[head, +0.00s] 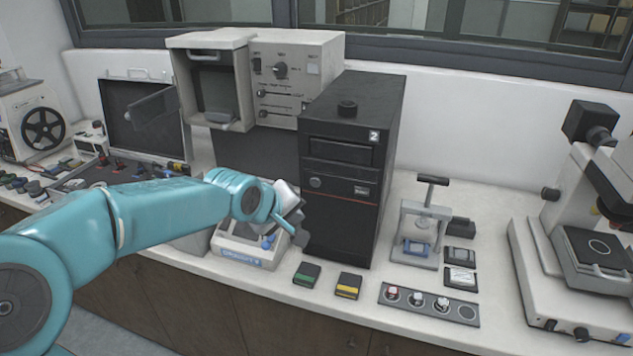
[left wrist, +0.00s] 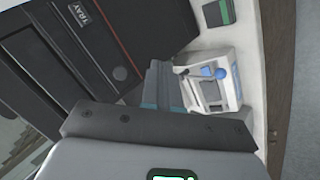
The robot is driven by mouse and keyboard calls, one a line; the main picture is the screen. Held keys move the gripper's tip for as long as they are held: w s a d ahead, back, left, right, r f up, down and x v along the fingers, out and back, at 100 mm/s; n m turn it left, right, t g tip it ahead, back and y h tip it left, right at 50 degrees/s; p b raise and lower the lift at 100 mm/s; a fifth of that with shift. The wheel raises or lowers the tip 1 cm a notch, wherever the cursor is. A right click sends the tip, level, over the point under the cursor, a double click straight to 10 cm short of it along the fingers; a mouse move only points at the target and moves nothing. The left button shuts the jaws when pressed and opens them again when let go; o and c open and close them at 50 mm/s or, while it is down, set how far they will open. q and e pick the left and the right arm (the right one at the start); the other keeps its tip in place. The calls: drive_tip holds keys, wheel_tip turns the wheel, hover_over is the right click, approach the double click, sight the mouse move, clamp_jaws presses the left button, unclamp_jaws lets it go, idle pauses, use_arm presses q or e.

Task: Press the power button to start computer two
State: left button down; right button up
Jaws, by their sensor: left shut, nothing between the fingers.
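Computer two is the black tower (head: 340,215) marked with a white 2, standing upright on the counter. My left gripper (head: 301,236) is shut and empty, in front of the tower's lower left front, below the button's height in the picture. Its fingers also show in the left wrist view (left wrist: 160,85). My right gripper is out of view.
A small white device (head: 247,255) with a blue knob stands left of the tower, close to my gripper. A green block (head: 307,274) and a yellow block (head: 348,285) lie in front. A press (head: 420,235) and a knob strip (head: 428,304) are to the right.

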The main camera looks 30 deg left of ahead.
sight(315, 183)
use_arm(q)
drive_tip(key=w+a+p, duration=0.2)
drive_tip(key=w+p, duration=0.3)
drive_tip(key=w, duration=0.3)
drive_tip(key=shift+w, duration=0.3)
idle(0.4)
drive_tip(key=shift+w+a, duration=0.1)
drive_tip(key=shift+w, duration=0.1)
idle(1.5)
drive_tip(key=shift+w, duration=0.25)
